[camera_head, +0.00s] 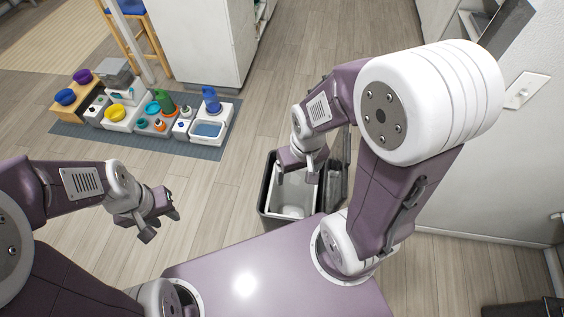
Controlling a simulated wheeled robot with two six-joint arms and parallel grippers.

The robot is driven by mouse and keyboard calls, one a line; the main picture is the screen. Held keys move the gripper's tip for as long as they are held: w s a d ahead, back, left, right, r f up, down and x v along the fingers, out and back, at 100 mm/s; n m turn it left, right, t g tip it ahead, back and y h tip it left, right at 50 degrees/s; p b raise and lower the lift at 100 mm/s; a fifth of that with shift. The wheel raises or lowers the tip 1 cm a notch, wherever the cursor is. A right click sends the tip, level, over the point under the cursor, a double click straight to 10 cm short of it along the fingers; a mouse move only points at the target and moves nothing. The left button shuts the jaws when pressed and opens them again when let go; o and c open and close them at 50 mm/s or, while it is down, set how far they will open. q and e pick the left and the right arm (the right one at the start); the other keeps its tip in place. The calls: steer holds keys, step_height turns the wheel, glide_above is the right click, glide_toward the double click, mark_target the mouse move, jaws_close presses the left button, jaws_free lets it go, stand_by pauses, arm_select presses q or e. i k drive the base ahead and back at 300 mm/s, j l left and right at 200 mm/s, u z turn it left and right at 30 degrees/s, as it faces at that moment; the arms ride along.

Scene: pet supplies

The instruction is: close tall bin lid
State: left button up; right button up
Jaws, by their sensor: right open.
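The tall bin (271,206) is dark grey with a pale inside and stands on the floor in front of my base. Its lid (337,182) is swung up and open on the bin's right side, partly hidden by my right arm. My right gripper (296,177) is over the bin's opening, with its fingers apart and nothing seen between them. I cannot tell whether it touches the bin. My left gripper (160,219) is off to the left over bare floor, away from the bin, and its fingers look spread and empty.
A blue-grey mat (215,151) at the back left holds several bowls, bottles and boxes of pet supplies. A white cabinet (195,45) stands behind it, and a wooden stool (135,40) is beside that. A white wall (480,190) is close on the right. The floor left of the bin is clear.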

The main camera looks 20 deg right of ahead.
mark_target(340, 160)
steer(key=k+z, duration=0.1)
steer(key=z, duration=1.45)
